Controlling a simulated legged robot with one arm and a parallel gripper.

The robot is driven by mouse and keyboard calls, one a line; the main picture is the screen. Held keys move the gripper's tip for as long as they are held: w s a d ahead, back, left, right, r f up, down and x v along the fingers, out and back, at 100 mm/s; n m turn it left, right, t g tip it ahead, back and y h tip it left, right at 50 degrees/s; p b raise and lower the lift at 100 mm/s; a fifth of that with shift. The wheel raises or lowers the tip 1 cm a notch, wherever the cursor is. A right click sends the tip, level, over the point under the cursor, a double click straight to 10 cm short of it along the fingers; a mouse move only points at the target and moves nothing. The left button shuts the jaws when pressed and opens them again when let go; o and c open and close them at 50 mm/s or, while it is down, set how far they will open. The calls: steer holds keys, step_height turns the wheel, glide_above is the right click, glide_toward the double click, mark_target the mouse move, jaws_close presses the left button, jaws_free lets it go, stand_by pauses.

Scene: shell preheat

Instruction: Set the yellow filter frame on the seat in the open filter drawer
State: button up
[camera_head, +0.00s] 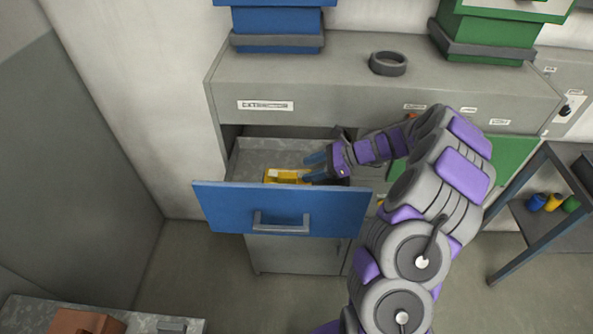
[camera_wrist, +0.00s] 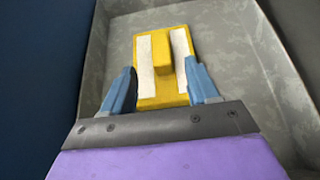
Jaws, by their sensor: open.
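The yellow filter frame (camera_wrist: 161,42) lies inside the open filter drawer, with white panels on both sides of a raised yellow bar. In the head view the frame (camera_head: 284,176) shows just behind the blue drawer front (camera_head: 283,209). The drawer's grey floor (camera_head: 262,155) is visible behind it. My gripper (camera_head: 314,167) reaches into the drawer from the right. In the wrist view its two blue fingers (camera_wrist: 160,92) are apart, one on each side of the frame's near end. I cannot tell whether they touch it. The seat is not distinguishable; the frame may cover it.
The grey cabinet top (camera_head: 310,75) above the drawer holds a dark ring (camera_head: 388,63), a blue unit (camera_head: 277,28) and a green unit (camera_head: 487,35). A blue-framed cart (camera_head: 525,205) with small coloured items stands at right.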

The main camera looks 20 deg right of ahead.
steer(key=v, duration=0.4)
steer(key=shift+a, duration=0.1)
stand_by(0.3)
